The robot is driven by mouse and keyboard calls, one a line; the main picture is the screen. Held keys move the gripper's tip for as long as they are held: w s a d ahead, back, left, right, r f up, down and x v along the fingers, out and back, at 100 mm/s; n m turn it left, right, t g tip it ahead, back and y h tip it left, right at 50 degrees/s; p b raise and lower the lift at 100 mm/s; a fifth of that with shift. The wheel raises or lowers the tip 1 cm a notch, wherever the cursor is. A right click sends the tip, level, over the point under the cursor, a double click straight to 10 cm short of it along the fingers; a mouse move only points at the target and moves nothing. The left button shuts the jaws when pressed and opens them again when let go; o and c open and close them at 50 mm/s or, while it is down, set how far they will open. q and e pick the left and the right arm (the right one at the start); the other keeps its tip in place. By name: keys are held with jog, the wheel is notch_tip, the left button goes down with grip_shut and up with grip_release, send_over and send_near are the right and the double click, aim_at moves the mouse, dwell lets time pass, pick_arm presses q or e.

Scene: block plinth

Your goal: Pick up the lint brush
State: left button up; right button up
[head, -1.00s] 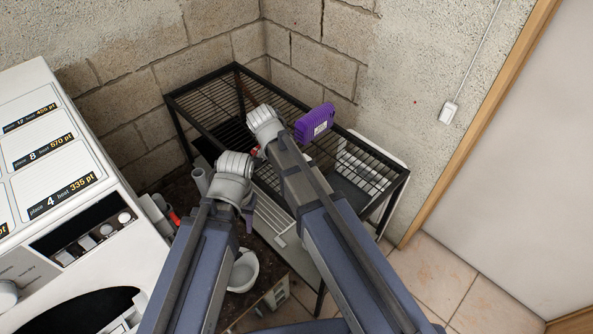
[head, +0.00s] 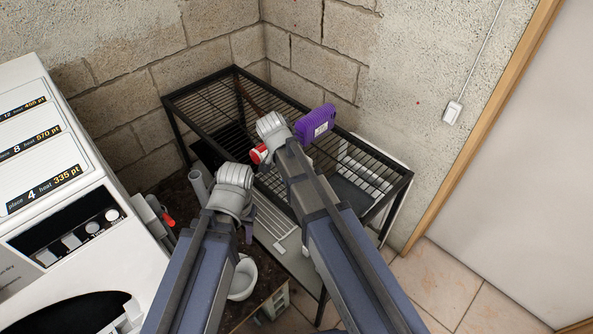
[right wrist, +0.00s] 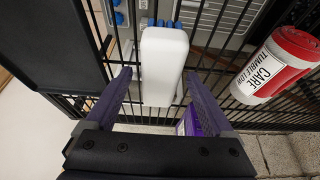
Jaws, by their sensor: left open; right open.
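I cannot name the lint brush with certainty. In the right wrist view a white, rounded, long object (right wrist: 165,65) lies over the black wire rack, between the fingers of my right gripper (right wrist: 157,76). The right gripper is open, and I cannot tell whether a finger touches the object. In the head view my right wrist hides its fingers and the white object. My left gripper (head: 248,232) is open, lower and to the left, mostly hidden by its own wrist, with one purple finger showing.
A red and white canister (right wrist: 277,65) lies close right of the white object. A purple box (head: 316,124) with a white label is on the wire rack (head: 205,90). A white washing machine (head: 60,200) is at left, block walls behind. A white bowl (head: 242,279) is below.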

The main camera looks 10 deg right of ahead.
jog(key=shift+f, duration=0.25)
jog(key=shift+c, duration=0.4)
grip_shut()
dwell(0.4)
